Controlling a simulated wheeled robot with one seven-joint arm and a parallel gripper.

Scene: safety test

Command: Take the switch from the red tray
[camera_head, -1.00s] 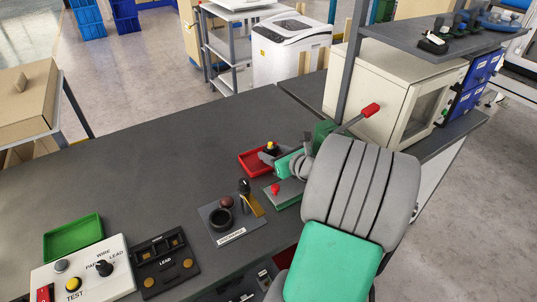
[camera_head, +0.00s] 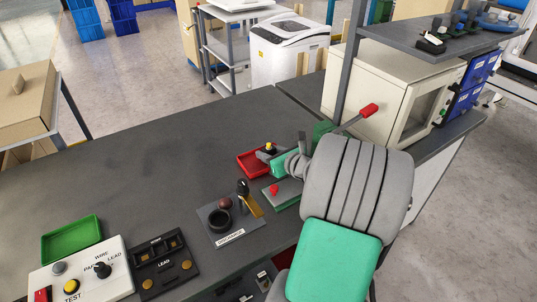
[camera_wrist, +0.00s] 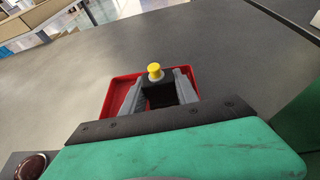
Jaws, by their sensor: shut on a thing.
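The switch has a yellow button on a grey collar (camera_wrist: 155,75) and a dark body. In the wrist view it stands upright between the two grey fingers of my gripper (camera_wrist: 160,88), which are shut on it. In the head view the switch (camera_head: 270,147) shows its yellow top at the red tray, with my gripper (camera_head: 266,153) reaching in from the right. The red tray (camera_wrist: 113,92) surrounds the fingers in the wrist view, and its left rim also shows in the head view (camera_head: 243,165). I cannot tell whether the switch touches the tray floor.
A green base with a red knob (camera_head: 274,189) is close below my gripper. A fixture with a round cup (camera_head: 219,221) stands to its left. A green tray (camera_head: 71,239), a test box (camera_head: 85,270) and a lead box (camera_head: 163,265) are farther left. The table's middle is clear.

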